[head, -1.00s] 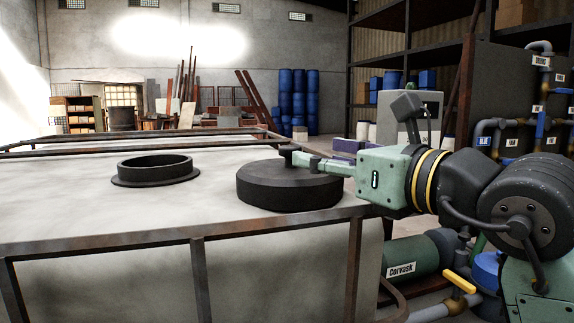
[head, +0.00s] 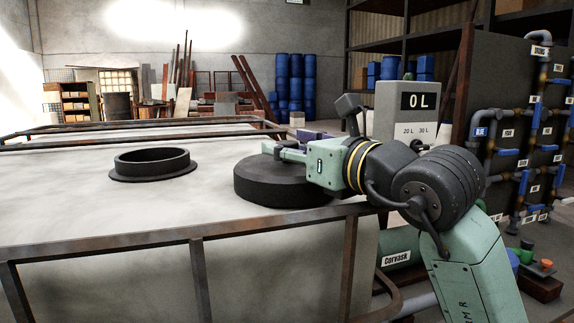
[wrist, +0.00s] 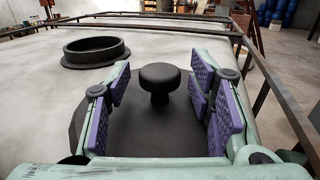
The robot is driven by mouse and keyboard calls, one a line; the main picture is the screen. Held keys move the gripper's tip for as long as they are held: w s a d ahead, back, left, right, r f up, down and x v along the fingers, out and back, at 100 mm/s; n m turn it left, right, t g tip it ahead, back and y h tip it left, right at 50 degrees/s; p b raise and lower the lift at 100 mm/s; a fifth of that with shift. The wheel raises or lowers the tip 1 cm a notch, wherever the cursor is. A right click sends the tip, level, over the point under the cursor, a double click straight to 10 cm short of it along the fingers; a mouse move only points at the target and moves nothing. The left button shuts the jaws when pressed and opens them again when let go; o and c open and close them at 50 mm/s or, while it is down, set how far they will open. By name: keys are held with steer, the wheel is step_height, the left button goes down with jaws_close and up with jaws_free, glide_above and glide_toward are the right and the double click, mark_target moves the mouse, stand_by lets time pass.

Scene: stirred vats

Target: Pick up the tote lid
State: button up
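The tote lid (head: 285,184) is a thick, dark round disc lying flat on the pale tote top (head: 70,195), right of the open collar. In the wrist view the lid (wrist: 150,135) shows a mushroom-shaped knob (wrist: 160,78) at its centre. My gripper (wrist: 162,85) is open, with purple-padded fingers to the left and right of the knob and gaps on both sides. In the head view my gripper (head: 275,149) is over the lid, and the knob is hidden behind it.
The open black collar (head: 151,163) stands left of the lid; it also shows in the wrist view (wrist: 95,47). A rusty frame rail (head: 130,240) runs along the tote's edges. A grey box reading 0 L (head: 405,112) and a pipe panel (head: 525,140) stand to the right.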

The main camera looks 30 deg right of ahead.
jaws_close()
stand_by(0.4)
steer(key=shift+r, duration=0.1)
